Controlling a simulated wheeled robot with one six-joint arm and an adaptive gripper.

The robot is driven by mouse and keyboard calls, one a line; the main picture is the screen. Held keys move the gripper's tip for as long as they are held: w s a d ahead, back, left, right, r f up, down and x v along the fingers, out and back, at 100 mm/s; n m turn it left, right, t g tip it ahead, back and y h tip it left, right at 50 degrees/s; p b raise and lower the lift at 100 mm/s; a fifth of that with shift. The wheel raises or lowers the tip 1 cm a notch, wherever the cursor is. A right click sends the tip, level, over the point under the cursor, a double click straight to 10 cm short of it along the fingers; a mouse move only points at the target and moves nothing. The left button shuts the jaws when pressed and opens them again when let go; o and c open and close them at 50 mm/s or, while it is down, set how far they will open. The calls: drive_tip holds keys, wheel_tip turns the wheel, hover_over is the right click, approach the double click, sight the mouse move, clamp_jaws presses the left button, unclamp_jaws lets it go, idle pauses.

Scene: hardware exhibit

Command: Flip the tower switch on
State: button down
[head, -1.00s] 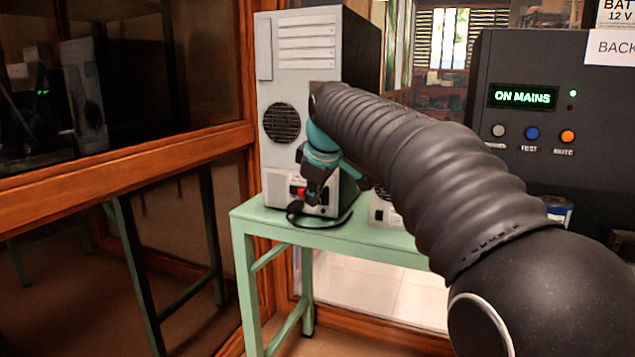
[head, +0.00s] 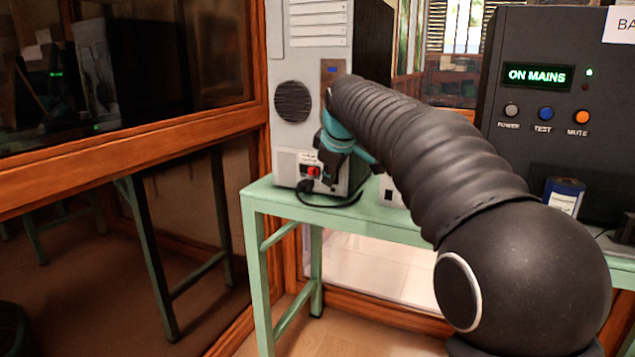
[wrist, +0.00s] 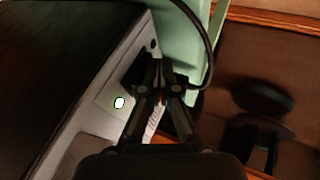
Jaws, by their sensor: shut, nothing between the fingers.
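The tower (head: 304,130) is a tall pale grey case with dark sides and a round grille, standing on a green table. Its red switch (head: 313,171) sits low on the front, beside a black plug and cable. My gripper (head: 328,181) is shut and empty, just right of the switch in the head view. I cannot tell whether it touches the panel. In the wrist view my gripper (wrist: 160,66) points at the tower's pale panel (wrist: 108,92). A sliver of red shows between its finger links. The switch's on or off position is too small to read.
The green table (head: 262,199) carries the tower, with a black cable (head: 334,203) looping at its foot. A dark unit (head: 545,115) reading "ON MAINS" stands at the right. A wood-framed glass partition (head: 130,165) is close on the left.

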drive_tip(key=shift+a, duration=0.15)
drive_tip(key=shift+d+r, duration=0.1)
drive_tip(key=shift+d, duration=0.2)
drive_tip(key=shift+r+p, duration=0.8)
drive_tip(key=shift+p, duration=0.15)
drive_tip(key=shift+a, duration=0.1)
drive_tip(key=s+a+v, duration=0.1)
drive_tip(key=v, duration=1.1)
drive_tip(key=shift+s+a+p, duration=0.2)
drive_tip(key=shift+s+p, duration=0.1)
drive_tip(key=shift+s, duration=0.15)
drive_tip(key=shift+m, duration=0.3)
